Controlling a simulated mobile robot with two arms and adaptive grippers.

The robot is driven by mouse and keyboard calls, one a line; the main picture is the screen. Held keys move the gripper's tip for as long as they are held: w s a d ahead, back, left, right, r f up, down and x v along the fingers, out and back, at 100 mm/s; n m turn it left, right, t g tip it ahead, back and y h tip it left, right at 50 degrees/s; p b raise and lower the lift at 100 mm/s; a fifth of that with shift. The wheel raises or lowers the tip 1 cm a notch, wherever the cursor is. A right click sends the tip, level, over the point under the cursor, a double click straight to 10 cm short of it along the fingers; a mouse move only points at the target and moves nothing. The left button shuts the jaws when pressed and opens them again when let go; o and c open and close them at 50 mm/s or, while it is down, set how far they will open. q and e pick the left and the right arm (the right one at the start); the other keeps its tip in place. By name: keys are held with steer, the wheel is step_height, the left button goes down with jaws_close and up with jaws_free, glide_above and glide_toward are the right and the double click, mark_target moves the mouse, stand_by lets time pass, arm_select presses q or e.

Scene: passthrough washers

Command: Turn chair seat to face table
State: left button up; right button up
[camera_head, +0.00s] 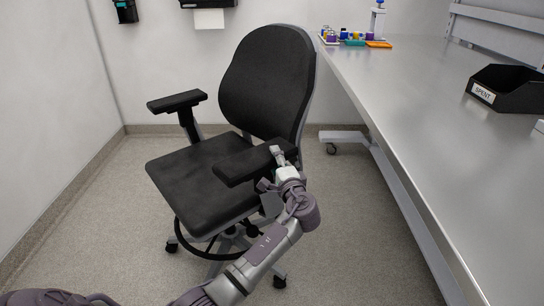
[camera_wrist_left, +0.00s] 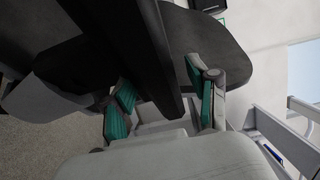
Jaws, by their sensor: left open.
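The black office chair (camera_head: 265,85) stands on the floor left of the metal table (camera_head: 430,130). Its seat (camera_head: 195,185) points toward the lower left of the head view, away from the table. My left gripper (camera_head: 281,158) is at the chair's near armrest (camera_head: 245,163), close to its right end. In the left wrist view the dark armrest (camera_wrist_left: 150,55) runs between the two green-padded fingers of my left gripper (camera_wrist_left: 163,100), which are apart. I cannot tell whether either pad touches it. My right gripper is out of view.
A black bin labelled SPENT (camera_head: 508,88) sits on the table's right part. Small coloured items and an orange tray (camera_head: 378,44) are at its far end. A wheeled table foot (camera_head: 340,138) is behind the chair. Open floor (camera_head: 90,230) lies to the left.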

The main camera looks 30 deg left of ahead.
arm_select(q)
steer(key=shift+x, duration=2.05)
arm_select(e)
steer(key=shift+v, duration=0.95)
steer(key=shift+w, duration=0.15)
arm_select(q)
jaws_close()
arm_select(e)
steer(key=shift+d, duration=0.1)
